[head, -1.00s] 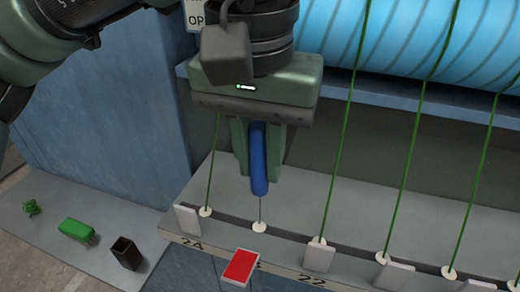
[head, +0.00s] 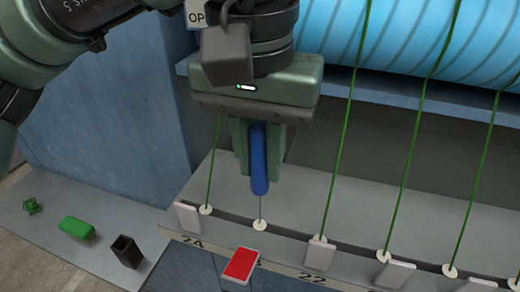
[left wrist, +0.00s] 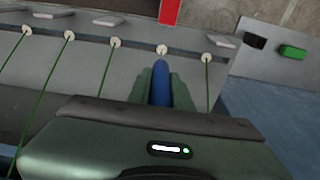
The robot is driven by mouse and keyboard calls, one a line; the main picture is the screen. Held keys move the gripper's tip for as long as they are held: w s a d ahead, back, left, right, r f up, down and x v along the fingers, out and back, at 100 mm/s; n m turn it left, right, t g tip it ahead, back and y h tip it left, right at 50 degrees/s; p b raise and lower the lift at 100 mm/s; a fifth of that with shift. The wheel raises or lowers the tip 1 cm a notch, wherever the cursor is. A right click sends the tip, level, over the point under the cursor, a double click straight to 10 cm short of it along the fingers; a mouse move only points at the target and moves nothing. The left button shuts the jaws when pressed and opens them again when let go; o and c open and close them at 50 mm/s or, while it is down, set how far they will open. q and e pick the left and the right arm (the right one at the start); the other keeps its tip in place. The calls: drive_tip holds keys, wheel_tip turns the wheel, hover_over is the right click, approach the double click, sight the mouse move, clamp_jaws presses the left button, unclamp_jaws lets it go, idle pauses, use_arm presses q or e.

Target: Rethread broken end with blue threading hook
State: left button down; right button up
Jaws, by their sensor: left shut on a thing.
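My left gripper (head: 259,165) is shut on the blue threading hook (head: 259,170), held upright with its thin shaft pointing down. The shaft's lower end meets a white eyelet (head: 260,225) on the grey ledge; whether it passes into the hole I cannot tell. The hook also shows in the left wrist view (left wrist: 161,84), in line with that eyelet (left wrist: 161,50). The flag behind this eyelet is red (head: 241,264). Green yarn ends run down to the neighbouring eyelets, such as one at the right (head: 321,239). No green yarn shows at the hook's eyelet. My right gripper is not in view.
A large light-blue roll (head: 430,50) is at the upper right. A blue side panel (head: 110,120) stands at the left. On a grey shelf lie a dark open holder (head: 126,252), a green block (head: 77,229) and a small green tangle (head: 32,205). Pale flags (head: 320,253) line the ledge.

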sight(260, 125)
use_arm(q)
drive_tip(key=shift+f+b, duration=1.25)
drive_tip(key=shift+f, duration=0.35)
drive_tip(key=shift+r, duration=0.15)
drive_tip(key=shift+r+p, duration=3.05)
drive_tip(key=shift+r, duration=0.6)
